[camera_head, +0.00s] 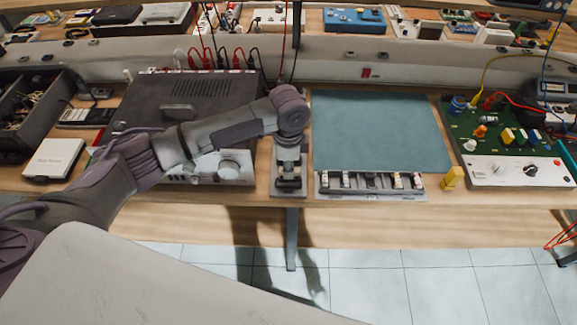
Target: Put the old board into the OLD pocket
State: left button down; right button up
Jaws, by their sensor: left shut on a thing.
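My left gripper (289,181) points down at the front edge of the bench, between the dark metal unit and the blue-green mat. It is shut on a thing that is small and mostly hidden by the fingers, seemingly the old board. A narrow grey holder (279,193) lies directly under and around the fingertips. I cannot tell whether the held thing touches it or is inside it. No OLD label is readable, so I cannot pick out the pocket for sure. My right gripper is not in view.
The dark metal unit (165,93) with knobs stands left of the gripper. The bare mat (380,125) lies right, with a parts strip (370,184) in front. A yellow block (453,178) and a green circuit board (510,130) stand further right. A white box (54,158) is far left.

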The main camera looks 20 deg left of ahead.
pick_arm(q)
jog(key=shift+w, duration=0.1)
jog(key=shift+a+p, duration=0.15)
jog(key=shift+p, duration=0.9)
dwell(1.0)
jog(key=shift+f+b, duration=0.3)
jog(key=shift+f, duration=0.6)
dwell(1.0)
jog(key=c, duration=1)
grip_release()
jog(key=shift+r, duration=0.25)
notch_tip(320, 180, up, 12)
jog(key=shift+f, duration=0.2)
